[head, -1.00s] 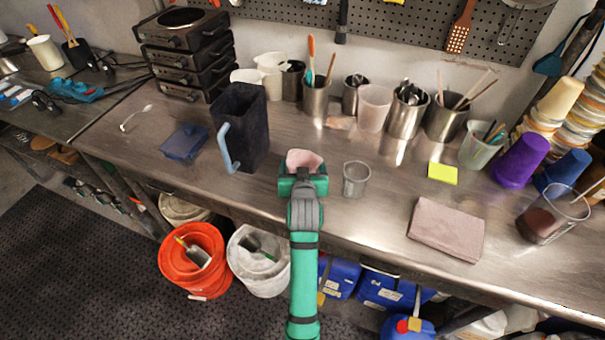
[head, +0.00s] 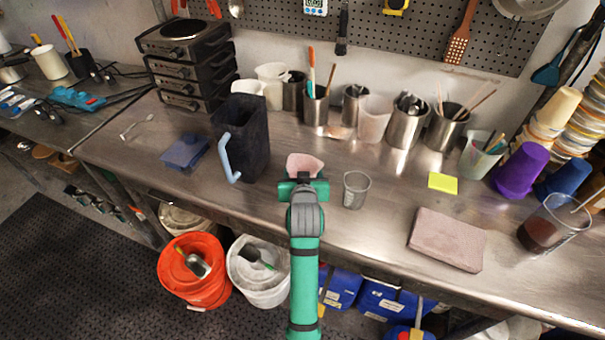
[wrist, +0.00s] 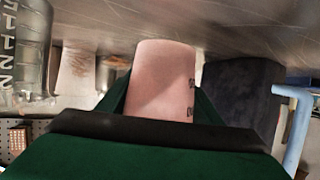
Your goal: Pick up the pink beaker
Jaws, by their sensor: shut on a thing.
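The pink beaker (head: 304,165) is held in my gripper (head: 303,181), which is shut on it. In the head view its pink top shows just beyond the green jaws. In the wrist view the pink beaker (wrist: 160,78) fills the middle between the jaws, with small dark marks on its right side. My jaws hide its lower part in the head view. I cannot tell how far it is above the steel bench (head: 385,215).
A dark pitcher (head: 243,140) with a light blue handle stands close on the left. A clear small beaker (head: 355,189) stands close on the right. Steel cups (head: 316,106) line the back. A folded pink cloth (head: 446,239) lies front right.

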